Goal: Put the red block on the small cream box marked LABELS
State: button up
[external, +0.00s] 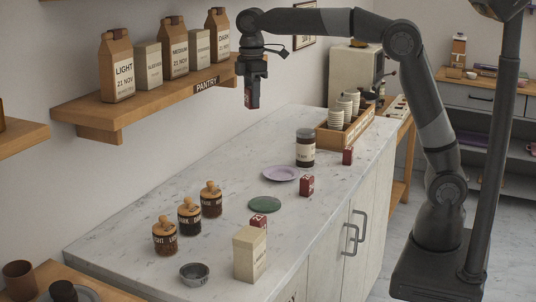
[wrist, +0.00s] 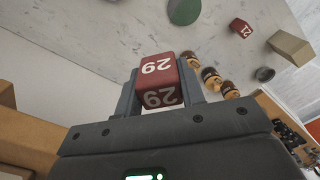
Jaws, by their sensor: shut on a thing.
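My gripper (external: 254,92) is shut on a red block (wrist: 157,80) marked 29. It holds the block in the air in front of the wall shelf, above the back of the counter; the block also shows at the fingertips in the external view (external: 252,100). Two small cream boxes stand on the shelf between the bags, one at the left (external: 148,66) and one at the right (external: 200,48). Another cream box (external: 250,254) stands at the counter's front edge. I cannot read LABELS surely on any of them.
The wooden shelf (external: 90,116) also bears brown bags marked LIGHT (external: 117,66), MEDIUM (external: 173,48) and DARK (external: 218,34). The counter holds three jars with wooden lids, a green disc (external: 265,203), a lilac plate (external: 281,173) and other red blocks (external: 307,186). Its middle left is clear.

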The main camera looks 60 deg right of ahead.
jog(key=s+a+n, duration=0.2)
jog(key=s+a, duration=0.1)
jog(key=a, duration=0.5)
jog(key=s+a+n, duration=0.3)
jog(key=s+a, duration=0.1)
jog(key=a, duration=0.4)
jog(key=n, duration=0.3)
send_over(249, 234)
notch_tip(249, 234, down, 12)
jog(key=shift+r, duration=0.1)
jog(key=shift+f, duration=2.1)
jog(key=shift+f, duration=0.2)
jog(key=o, duration=1)
